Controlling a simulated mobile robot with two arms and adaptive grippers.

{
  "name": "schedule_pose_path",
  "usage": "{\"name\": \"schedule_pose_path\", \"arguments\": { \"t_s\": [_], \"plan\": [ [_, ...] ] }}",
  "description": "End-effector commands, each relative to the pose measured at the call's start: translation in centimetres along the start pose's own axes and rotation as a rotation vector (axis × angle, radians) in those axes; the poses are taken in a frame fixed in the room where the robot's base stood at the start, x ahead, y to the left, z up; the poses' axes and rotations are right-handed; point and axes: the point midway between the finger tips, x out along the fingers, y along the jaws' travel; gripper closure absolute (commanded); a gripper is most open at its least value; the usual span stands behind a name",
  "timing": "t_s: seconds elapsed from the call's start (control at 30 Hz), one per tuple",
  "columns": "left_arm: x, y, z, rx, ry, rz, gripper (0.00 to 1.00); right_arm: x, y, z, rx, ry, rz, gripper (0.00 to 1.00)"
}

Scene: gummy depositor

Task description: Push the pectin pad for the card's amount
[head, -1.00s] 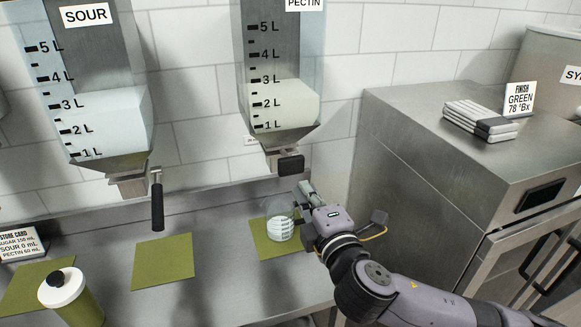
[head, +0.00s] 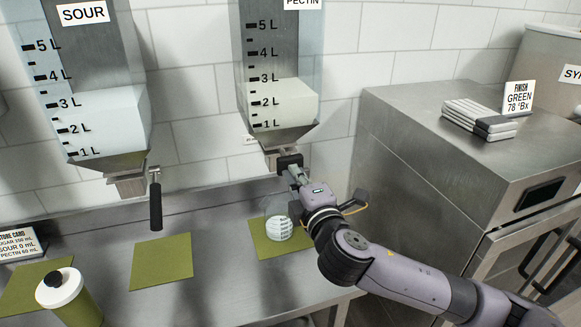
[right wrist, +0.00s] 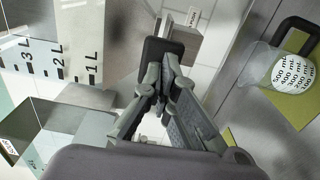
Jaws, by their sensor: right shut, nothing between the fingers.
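The pectin hopper (head: 283,100) hangs on the wall, filled to between the 2 L and 3 L marks. Its black pad (head: 289,161) is at the outlet and also shows in the right wrist view (right wrist: 160,52). My right gripper (head: 294,172) is shut and empty, its fingertips (right wrist: 164,80) at the pad's face, seeming to touch it. A clear beaker (head: 279,229) stands on a green mat below the outlet; its contents cannot be made out. The card (head: 20,244) at the left reads pectin 60 mL, sour 0 mL. My left gripper is out of view.
The sour hopper (head: 105,110) with a black lever (head: 156,205) is to the left. A white-lidded green jar (head: 68,292) stands front left. An empty green mat (head: 161,262) lies mid-counter. A steel cabinet (head: 440,165) bounds the right, bearing a folded stack and a "FINISH GREEN" sign.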

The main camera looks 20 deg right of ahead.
Motion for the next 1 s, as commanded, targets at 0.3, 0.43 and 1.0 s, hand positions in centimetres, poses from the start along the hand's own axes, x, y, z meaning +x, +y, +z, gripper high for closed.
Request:
{"name": "schedule_pose_path", "arguments": {
  "t_s": [0.3, 0.43, 1.0],
  "plan": [
    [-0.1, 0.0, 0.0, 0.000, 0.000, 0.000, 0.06, 0.9, 0.0, 0.0, 0.001, -0.001, 0.000, 1.00],
    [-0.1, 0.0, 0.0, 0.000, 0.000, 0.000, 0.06, 1.3, 0.1, 0.0, 0.001, 0.000, 0.001, 1.00],
    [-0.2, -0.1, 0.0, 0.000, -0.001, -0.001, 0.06, 2.9, 0.1, 0.0, 0.000, 0.000, 0.003, 1.00]
  ]
}}
